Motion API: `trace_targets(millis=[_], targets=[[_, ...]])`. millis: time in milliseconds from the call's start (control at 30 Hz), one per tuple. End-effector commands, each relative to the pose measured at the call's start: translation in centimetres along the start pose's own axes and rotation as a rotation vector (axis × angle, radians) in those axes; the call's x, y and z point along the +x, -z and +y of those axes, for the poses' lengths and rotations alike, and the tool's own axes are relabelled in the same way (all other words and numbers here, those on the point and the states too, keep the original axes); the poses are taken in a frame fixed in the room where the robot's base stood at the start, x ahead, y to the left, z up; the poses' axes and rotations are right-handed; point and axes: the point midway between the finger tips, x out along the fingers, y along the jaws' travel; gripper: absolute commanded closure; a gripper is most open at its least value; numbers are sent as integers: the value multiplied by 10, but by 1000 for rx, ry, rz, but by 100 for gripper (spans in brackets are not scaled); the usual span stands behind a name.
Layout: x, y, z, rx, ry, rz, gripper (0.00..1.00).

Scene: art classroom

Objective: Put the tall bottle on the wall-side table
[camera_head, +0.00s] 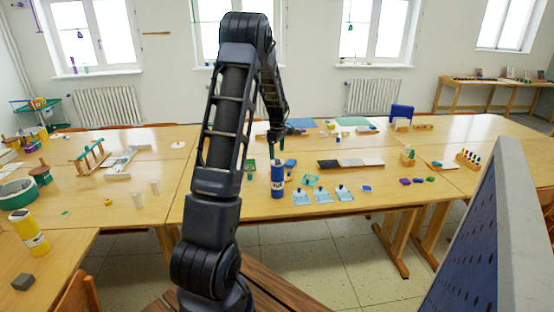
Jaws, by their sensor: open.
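A tall blue bottle (277,181) with a pale label stands upright near the front edge of the middle table (240,208). My gripper (276,152) points down just above the top of this bottle. It is small in view, and I cannot tell whether its fingers touch the bottle.
Small blue cards, a green piece and a dark-to-light strip (350,163) lie right of the blue bottle. Open floor (320,248) shows in front of the tables.

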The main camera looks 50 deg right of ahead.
Motion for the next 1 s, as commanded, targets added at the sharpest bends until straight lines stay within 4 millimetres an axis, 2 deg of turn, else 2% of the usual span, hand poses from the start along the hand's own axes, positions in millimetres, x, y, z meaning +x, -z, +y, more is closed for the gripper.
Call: trace_targets(millis=[100, 333, 467, 567, 667, 800, 1000], targets=[[-9, 0, 0, 0, 1, 0, 18], [-13, 1, -1, -1, 0, 0, 18], [-25, 16, -11, -3, -10, 1, 18], [-46, 42, -34, 1, -26, 2, 18], [-73, 75, -67, 8, -49, 7, 18], [-109, 116, -121, 24, -78, 20, 18], [-152, 158, -203, 46, -116, 52, 18]])
